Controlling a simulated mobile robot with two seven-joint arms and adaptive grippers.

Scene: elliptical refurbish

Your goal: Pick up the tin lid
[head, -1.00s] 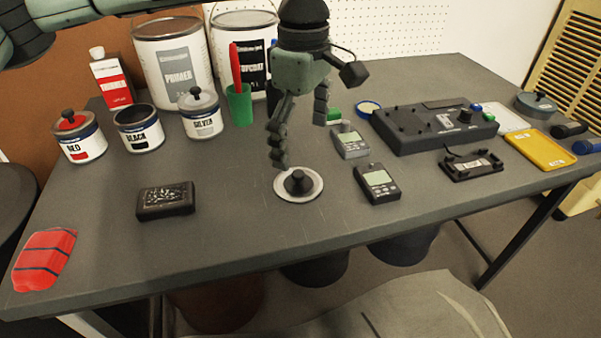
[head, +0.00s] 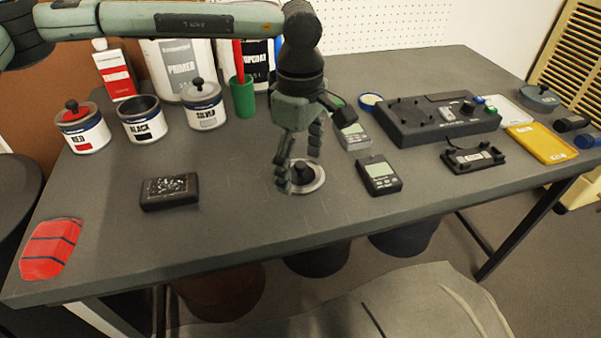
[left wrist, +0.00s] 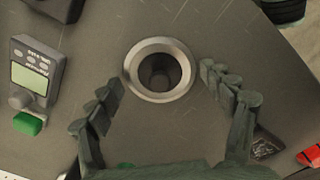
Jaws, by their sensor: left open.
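The tin lid (head: 312,186) is a pale round disc with a dark knob in its middle, lying flat on the grey table. In the left wrist view the lid (left wrist: 133,72) shows from above, its dark knob in the centre. My left gripper (head: 299,172) is open over the lid, fingers pointing down, with one finger in front of the lid's left part. In the left wrist view the fingers (left wrist: 162,88) are spread left and right of the lid, a little nearer the bottom of the picture. Contact cannot be told. My right gripper is not in view.
Two handheld meters (head: 380,175) lie right of the lid, one dark and one grey (head: 353,138). A black block (head: 169,192) lies to the left. Paint tins marked red (head: 84,130), black (head: 141,122) and silver (head: 206,108) stand behind. The table front is mostly clear.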

